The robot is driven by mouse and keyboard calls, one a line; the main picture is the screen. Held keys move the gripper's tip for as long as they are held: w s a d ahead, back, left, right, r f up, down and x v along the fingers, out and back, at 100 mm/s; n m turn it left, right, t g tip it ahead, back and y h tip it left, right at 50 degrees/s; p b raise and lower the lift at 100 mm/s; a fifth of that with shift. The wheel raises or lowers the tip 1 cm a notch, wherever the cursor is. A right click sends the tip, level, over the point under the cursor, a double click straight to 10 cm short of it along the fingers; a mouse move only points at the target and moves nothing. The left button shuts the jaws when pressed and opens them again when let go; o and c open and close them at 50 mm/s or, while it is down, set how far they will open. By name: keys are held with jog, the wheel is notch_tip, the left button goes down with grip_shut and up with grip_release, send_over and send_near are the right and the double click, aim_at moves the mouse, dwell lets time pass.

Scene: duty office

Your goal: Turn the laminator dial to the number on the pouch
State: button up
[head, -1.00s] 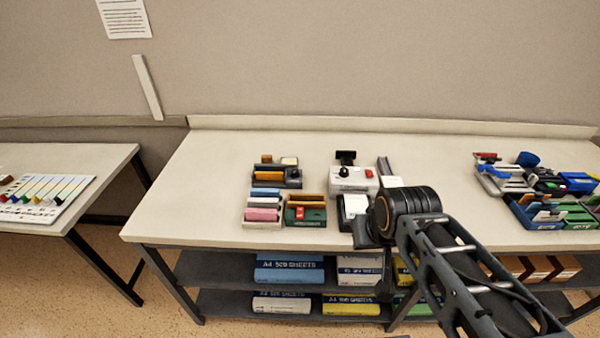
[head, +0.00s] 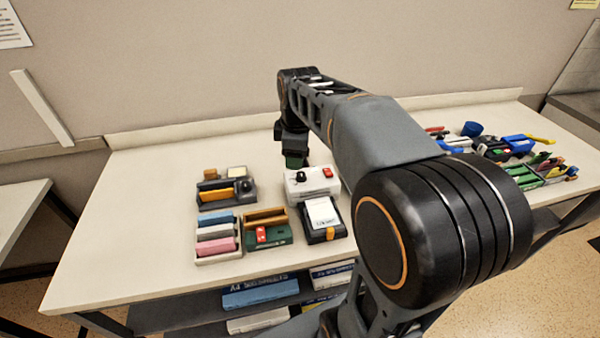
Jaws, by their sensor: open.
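A white box-shaped machine (head: 312,187), which looks like the laminator, stands near the middle of the table. It has a black dial (head: 301,177) at left on its top and a red switch (head: 327,172) at right. The dial's setting is too small to read. A white card with dark print (head: 322,212), possibly the pouch, lies on a black device in front of the machine; I cannot read its number. My gripper (head: 295,160) points down above or just behind the machine's back left edge, apart from the dial. It is open and seems empty; its fingertips are small and dark.
To the left are a tray of blue, white and pink blocks (head: 218,258), a green device with a red part (head: 264,236) and a dark grey holder (head: 226,206). Colourful trays (head: 520,172) stand at the right. The left table area (head: 120,220) is clear. My arm hides the table's middle right.

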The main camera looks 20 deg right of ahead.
aim_at(301, 173)
jog(key=w+d+f+n+g, duration=0.2)
jog(key=w+d+f+n, duration=0.3)
jog(key=w+n, duration=0.4)
jog(key=f, duration=1.1)
jog(key=shift+d+f+p, duration=0.35)
jog(key=shift+d+p, duration=0.05)
jog(key=c, duration=0.9)
